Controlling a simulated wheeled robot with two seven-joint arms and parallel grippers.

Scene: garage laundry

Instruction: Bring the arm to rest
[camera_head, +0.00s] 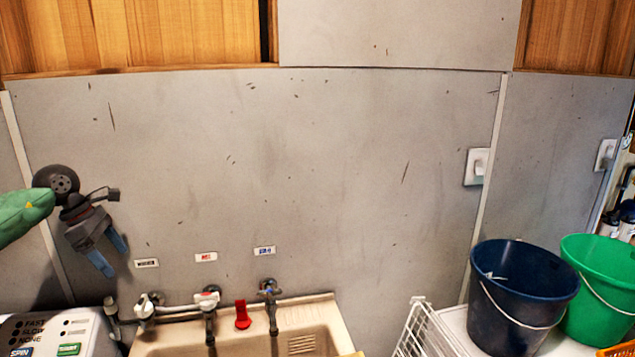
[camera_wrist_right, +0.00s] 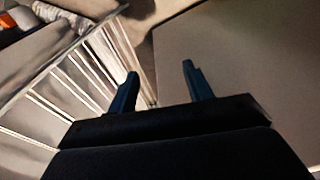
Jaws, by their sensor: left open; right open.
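My left gripper (camera_head: 107,256) shows at the left of the head view, at the end of a green arm link. Its two blue fingers are apart with nothing between them, and it hangs in front of the grey wall, above the washing machine. My right gripper (camera_wrist_right: 160,82) shows in the right wrist view. Its two blue fingers are apart and empty, near a white wire rack (camera_wrist_right: 75,75). My right arm is not in the head view.
A sink (camera_head: 318,318) with several taps stands at the lower middle. The washing machine (camera_head: 85,325) is at the lower left. A dark blue bucket (camera_head: 515,300) and a green bucket (camera_head: 600,290) stand at the right, by the wire rack (camera_head: 425,330). The grey wall (camera_head: 330,170) is close behind.

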